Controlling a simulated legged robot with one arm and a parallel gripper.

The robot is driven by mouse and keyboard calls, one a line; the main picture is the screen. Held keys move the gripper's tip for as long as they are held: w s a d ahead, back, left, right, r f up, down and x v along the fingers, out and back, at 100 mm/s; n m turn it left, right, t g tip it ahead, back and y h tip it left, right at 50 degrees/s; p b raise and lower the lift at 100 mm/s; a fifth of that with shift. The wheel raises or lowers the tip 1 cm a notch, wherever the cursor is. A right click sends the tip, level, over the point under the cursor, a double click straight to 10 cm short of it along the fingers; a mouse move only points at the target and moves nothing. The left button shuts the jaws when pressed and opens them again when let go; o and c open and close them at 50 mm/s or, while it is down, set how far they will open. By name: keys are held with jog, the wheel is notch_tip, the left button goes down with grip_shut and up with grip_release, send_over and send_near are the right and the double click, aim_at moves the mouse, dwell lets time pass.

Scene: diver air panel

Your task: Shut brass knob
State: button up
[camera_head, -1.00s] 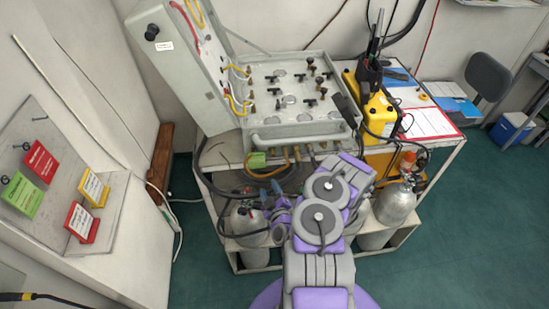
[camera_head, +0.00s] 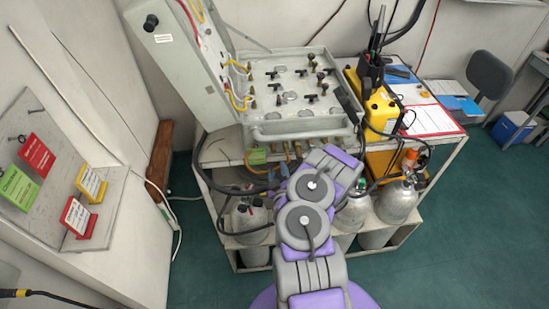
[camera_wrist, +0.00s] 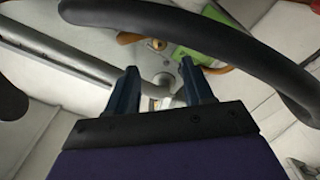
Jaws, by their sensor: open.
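The grey air panel (camera_head: 335,126) stands open on a bench, with several dark and brass-coloured knobs (camera_head: 320,76) on its face. Brass fittings (camera_head: 272,148) line its front edge below a grey bar handle. I cannot tell which brass part is the task's knob. Small brass parts (camera_wrist: 156,44) and a green tag (camera_wrist: 190,54) lie beyond the fingertips.
A thick black hose (camera_wrist: 205,32) crosses close in front of the wrist camera. Silver cylinders (camera_head: 397,202) stand under the bench. A yellow unit (camera_head: 380,107) and a red-edged sheet (camera_head: 432,120) are to the right. A wall shelf with tags (camera_head: 37,155) is at the left.

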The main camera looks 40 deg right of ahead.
aim_at(274, 152)
jog(key=b+x, duration=0.2)
jog(key=x, duration=0.5)
jog(key=shift+w+f+b, duration=0.15)
jog(key=shift+b, duration=0.2)
jog(key=shift+w+d, duration=0.45)
jog(key=shift+w, duration=0.1)
grip_shut()
